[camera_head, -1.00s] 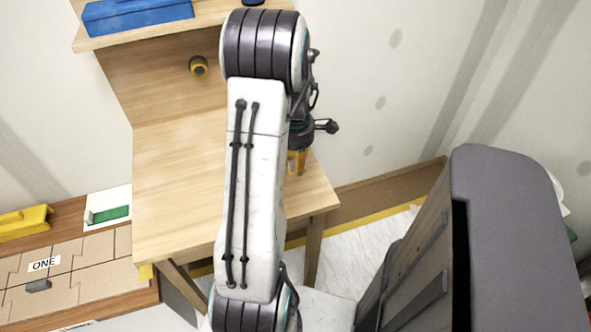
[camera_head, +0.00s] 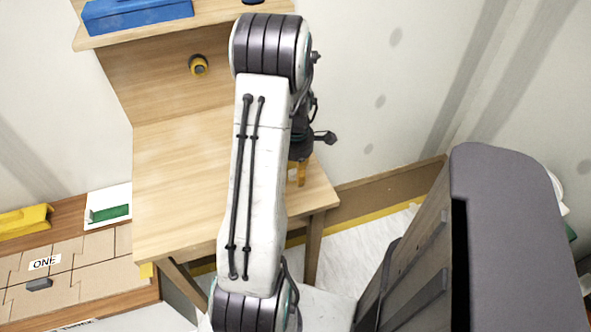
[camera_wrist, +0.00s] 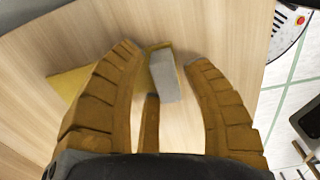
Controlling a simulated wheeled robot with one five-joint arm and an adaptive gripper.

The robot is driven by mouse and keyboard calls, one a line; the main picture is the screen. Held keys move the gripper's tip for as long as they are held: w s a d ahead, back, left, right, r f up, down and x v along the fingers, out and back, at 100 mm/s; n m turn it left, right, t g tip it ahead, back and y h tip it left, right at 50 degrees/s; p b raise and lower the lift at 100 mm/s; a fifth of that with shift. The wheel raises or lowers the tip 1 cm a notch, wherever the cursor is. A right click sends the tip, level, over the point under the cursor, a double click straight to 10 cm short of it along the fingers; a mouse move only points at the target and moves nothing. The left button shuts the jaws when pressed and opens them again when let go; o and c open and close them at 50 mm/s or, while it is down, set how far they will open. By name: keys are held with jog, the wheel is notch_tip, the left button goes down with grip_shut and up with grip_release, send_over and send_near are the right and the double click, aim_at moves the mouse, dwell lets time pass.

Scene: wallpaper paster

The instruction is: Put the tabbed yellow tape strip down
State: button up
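The tabbed yellow tape strip shows in the wrist view as a flat yellow piece (camera_wrist: 68,84) on the wooden table, partly hidden behind the left finger. A raised tab with a grey face and a yellow top edge (camera_wrist: 164,76) stands between my fingertips and seems to belong to it. My gripper (camera_wrist: 168,62) has its brown-yellow fingers apart on either side of the tab, with a visible gap to the right finger. In the head view my gripper (camera_head: 300,172) points down over the table's right part, and the strip is hidden by my arm.
The wooden table (camera_head: 180,190) is bare on its left side. A shelf (camera_head: 210,20) above holds a blue case (camera_head: 135,14). A yellow-and-black round item (camera_head: 198,65) is on the back panel. At left, a side bench (camera_head: 75,265) holds a panel labelled ONE.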

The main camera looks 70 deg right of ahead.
notch_tip(320, 180, up, 12)
dwell(0.9)
jog(key=w+a+r+m+t, duration=0.1)
jog(key=w+a+r+m, duration=0.35)
jog(key=w+a, duration=1.15)
jog(key=s+a+r+m+t, duration=0.1)
jog(key=a, duration=1)
jog(key=s+a+r+m+t, duration=0.1)
jog(key=s+a, duration=0.1)
jog(key=a, duration=0.9)
jog(key=shift+s+a+m, duration=0.2)
jog(key=shift+a+m, duration=0.15)
jog(key=shift+r, duration=0.1)
